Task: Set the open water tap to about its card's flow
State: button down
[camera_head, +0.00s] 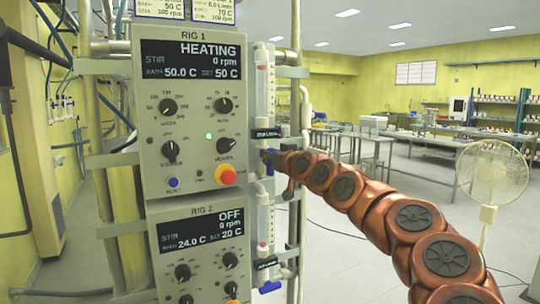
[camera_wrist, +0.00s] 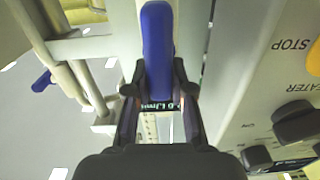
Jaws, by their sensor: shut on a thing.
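My gripper (camera_head: 272,160) is at the right edge of the RIG 1 panel, below the upper flow meter. In the wrist view my gripper (camera_wrist: 158,92) has its two dark fingers on either side of a blue tap handle (camera_wrist: 157,45) and is shut on it. The upper flow tube (camera_head: 262,85) is clear with a scale; its float cannot be read surely. A small dark readout (camera_head: 266,133) below it shows L/min, its digits too small to read surely.
The RIG 1 panel (camera_head: 190,120) reads HEATING, with a red stop button (camera_head: 228,178). Below it the RIG 2 panel (camera_head: 200,240) reads OFF. A lower flow tube (camera_head: 265,222) has its own blue tap (camera_head: 270,287). A fan (camera_head: 490,175) stands right; open floor lies behind my arm.

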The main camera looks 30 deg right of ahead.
jog(key=shift+f, duration=0.1)
jog(key=shift+d+f+m+b, duration=0.15)
jog(key=shift+d+m+b, duration=0.05)
jog(key=shift+m+b, duration=0.65)
jog(key=shift+d+r+m+b, duration=0.15)
jog(key=shift+m+b, duration=0.1)
jog(key=shift+m, duration=0.35)
jog(key=shift+d+r+m+b, duration=0.1)
jog(key=shift+m+b, duration=0.15)
jog(key=shift+m, duration=0.3)
jog(key=c, duration=1)
grip_release()
jog(key=shift+s, duration=0.2)
jog(key=s+a, duration=0.1)
jog(key=s, duration=1)
jog(key=shift+s, duration=0.35)
